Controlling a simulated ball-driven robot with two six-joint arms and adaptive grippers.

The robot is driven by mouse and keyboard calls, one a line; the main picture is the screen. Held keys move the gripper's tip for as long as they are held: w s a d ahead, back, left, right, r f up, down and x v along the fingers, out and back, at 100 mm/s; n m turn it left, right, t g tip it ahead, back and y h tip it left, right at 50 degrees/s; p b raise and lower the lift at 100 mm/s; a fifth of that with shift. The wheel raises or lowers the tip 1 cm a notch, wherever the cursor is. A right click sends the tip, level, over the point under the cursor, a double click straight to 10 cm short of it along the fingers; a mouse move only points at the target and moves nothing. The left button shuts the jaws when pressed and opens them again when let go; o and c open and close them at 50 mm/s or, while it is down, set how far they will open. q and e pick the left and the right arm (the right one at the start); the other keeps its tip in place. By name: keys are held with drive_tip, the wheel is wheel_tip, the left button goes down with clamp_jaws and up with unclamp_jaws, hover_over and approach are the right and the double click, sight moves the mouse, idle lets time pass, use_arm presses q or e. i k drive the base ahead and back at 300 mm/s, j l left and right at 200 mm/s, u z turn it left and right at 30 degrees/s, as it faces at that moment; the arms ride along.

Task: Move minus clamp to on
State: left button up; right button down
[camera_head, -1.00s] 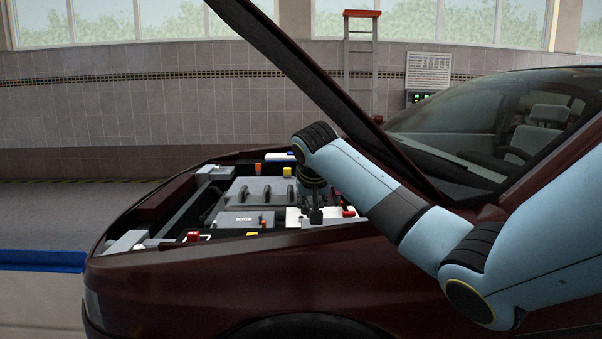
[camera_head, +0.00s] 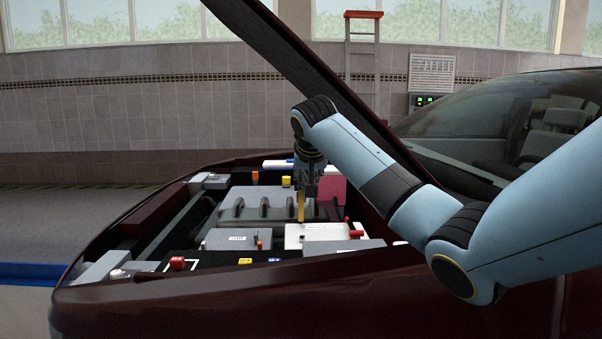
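The white-topped box (camera_head: 318,233), which looks like the battery, sits in the open engine bay near the front fender. A red part (camera_head: 356,233) is at its right end. I cannot make out the minus clamp for certain. My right gripper (camera_head: 305,190) points down above the bay, just behind the white box. A narrow yellow strip (camera_head: 300,207) shows directly below it; I cannot tell whether the gripper holds it or it stands behind. The finger opening is too small to judge. My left gripper is not in view.
The raised hood (camera_head: 290,70) slants close behind my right arm. A grey engine cover (camera_head: 262,203), a grey box (camera_head: 230,239) and a red cap (camera_head: 177,263) fill the bay. The dark red fender (camera_head: 230,300) edges it in front.

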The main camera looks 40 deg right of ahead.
sight(300, 194)
drive_tip(key=i+l, duration=0.8)
drive_tip(key=l, duration=0.2)
